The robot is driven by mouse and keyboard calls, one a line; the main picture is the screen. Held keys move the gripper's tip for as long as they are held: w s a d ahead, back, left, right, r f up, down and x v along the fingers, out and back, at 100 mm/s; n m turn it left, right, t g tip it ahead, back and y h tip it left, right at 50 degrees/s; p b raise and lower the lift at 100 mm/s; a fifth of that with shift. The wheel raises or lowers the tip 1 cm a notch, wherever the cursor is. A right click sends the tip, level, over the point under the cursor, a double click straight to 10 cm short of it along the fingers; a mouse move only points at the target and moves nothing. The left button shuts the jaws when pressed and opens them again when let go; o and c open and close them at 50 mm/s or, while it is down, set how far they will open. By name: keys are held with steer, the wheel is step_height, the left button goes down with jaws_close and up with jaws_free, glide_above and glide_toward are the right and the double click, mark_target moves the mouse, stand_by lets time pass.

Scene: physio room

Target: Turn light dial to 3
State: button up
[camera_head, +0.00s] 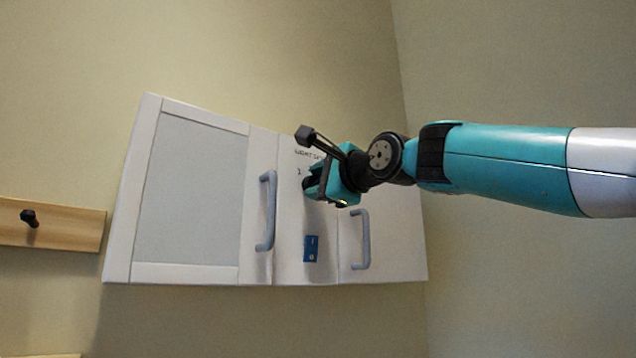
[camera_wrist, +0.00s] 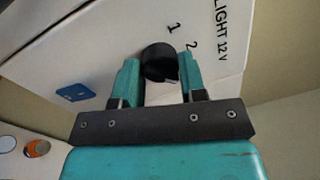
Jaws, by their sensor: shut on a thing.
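The light dial is a black round knob (camera_wrist: 158,59) on a white cabinet front panel. In the wrist view the marks "1" and "2" and the label "LIGHT 12 V" (camera_wrist: 221,30) show beside it. No "3" is visible, and I cannot tell which mark the dial points at. My gripper (camera_wrist: 160,68) has one teal finger on each side of the knob and is shut on it. In the head view my gripper (camera_head: 317,184) is at the panel between two cabinet doors and mostly hides the dial.
A blue switch plate (camera_head: 311,249) sits below the dial on the panel. Grey bar handles stick out on the left door (camera_head: 266,211) and the right door (camera_head: 360,239). A wooden rail with a black hook (camera_head: 29,218) is on the wall at left.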

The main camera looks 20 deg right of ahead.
stand_by(0.4)
steer(key=o, duration=0.9)
steer(key=shift+s, duration=0.1)
steer(key=shift+b+v, duration=4.25)
steer(key=shift+v, duration=4.4)
steer(key=shift+f, duration=0.15)
